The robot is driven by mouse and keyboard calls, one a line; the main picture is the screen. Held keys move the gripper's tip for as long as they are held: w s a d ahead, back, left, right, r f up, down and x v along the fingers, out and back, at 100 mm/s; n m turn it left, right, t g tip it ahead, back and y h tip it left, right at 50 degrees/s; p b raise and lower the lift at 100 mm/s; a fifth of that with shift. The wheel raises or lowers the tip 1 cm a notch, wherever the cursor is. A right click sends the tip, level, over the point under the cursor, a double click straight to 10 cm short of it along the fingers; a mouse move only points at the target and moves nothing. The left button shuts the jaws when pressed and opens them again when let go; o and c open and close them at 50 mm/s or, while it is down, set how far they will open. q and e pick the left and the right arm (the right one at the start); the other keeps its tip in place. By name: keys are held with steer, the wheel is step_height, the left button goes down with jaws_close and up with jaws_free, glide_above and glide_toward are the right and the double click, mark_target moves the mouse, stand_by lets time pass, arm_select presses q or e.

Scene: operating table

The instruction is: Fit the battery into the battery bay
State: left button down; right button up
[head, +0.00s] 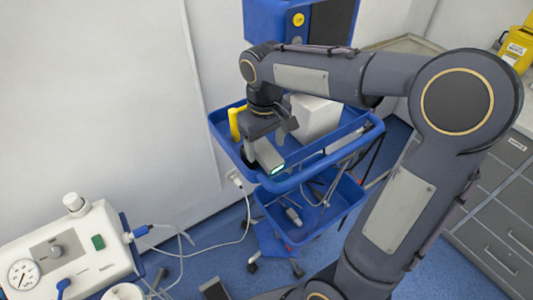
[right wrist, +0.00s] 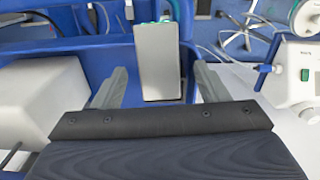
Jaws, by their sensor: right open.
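A grey block with a glowing green end (head: 268,157), which looks like the battery, lies at the front edge of the blue cart's top tray. In the right wrist view its grey face (right wrist: 158,62) lies ahead of and between the fingers. My right gripper (head: 268,138) is open just above it. Its two fingers (right wrist: 160,75) are spread to either side with a gap at each side, and it does not hold the block. I cannot clearly make out the battery bay. My left gripper is not in view.
The blue tray (head: 222,128) has a raised rim. A white box (head: 313,118) stands right of the gripper, a yellow item (head: 235,122) left. A blue-framed device (head: 300,20) rises behind. A white gauge unit (head: 65,250) stands lower left, with cables hanging between.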

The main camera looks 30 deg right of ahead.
steer(key=shift+f, duration=1.35)
steer(key=c, duration=1.3)
steer(key=shift+r, duration=0.15)
steer(key=shift+r, duration=0.3)
step_height(320, 180, up, 2)
steer(key=shift+r, duration=0.1)
steer(key=s+r, duration=0.4)
steer(key=r, duration=0.1)
steer(key=shift+s+d+r+b, duration=0.1)
steer(key=shift+d+b, duration=0.1)
steer(key=shift+b, duration=0.1)
steer(key=s+r, duration=0.1)
steer(key=s, duration=0.2)
steer(key=s+r+b, duration=0.1)
steer(key=s+r, duration=0.1)
steer(key=s, duration=0.1)
steer(key=s+r, duration=0.1)
steer(key=s, duration=0.2)
steer(key=shift+s+d+r, duration=0.25)
steer(key=shift+s+r, duration=0.15)
